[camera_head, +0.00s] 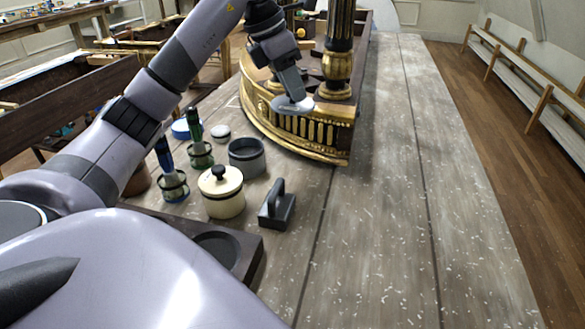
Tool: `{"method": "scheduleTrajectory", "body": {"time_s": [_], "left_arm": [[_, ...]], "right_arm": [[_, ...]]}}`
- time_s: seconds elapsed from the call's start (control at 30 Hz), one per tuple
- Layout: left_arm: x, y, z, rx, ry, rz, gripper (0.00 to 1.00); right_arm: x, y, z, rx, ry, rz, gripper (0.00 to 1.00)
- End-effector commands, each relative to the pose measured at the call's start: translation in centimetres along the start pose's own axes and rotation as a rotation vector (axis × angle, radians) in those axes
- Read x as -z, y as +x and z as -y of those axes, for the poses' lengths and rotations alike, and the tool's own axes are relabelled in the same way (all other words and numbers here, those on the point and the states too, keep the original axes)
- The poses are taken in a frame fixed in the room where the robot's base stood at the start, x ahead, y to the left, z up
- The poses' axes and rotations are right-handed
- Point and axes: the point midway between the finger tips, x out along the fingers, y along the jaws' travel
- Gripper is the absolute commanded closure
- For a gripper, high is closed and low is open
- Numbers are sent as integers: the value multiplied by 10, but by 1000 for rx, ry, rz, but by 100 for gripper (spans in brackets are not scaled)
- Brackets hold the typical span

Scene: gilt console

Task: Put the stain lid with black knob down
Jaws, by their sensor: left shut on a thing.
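My left gripper (290,94) reaches in from the left and is shut on a grey round lid (299,105), in front of the gilt console. The lid looks roughly level. Its knob is hidden by the fingers, and I cannot tell whether it touches the console. An open dark grey pot (247,160) stands on the table nearer to me, to the left of the lid. A cream pot (224,202) with a black-knobbed lid (220,180) on it stands in front of the grey pot. My right gripper is not in view.
The gilt console (310,135) stands on the long wooden table (385,210). A black handled block (277,208) and a dark tray (250,255) lie nearer me. The table's right side is clear.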

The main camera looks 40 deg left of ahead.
Motion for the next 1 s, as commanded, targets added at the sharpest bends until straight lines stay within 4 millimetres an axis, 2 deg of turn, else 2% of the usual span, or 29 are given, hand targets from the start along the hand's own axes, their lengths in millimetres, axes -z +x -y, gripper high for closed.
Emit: {"method": "scheduleTrajectory", "body": {"time_s": [0.1,0.6,0.87,1.0], "left_arm": [[12,26,0,1,-1,-7,100],[50,118,0,1,-1,-5,100],[58,138,0,0,0,-2,100],[66,155,0,2,-2,-4,100]], "right_arm": [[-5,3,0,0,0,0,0],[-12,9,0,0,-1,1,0],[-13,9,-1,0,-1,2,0],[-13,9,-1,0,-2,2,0]]}}
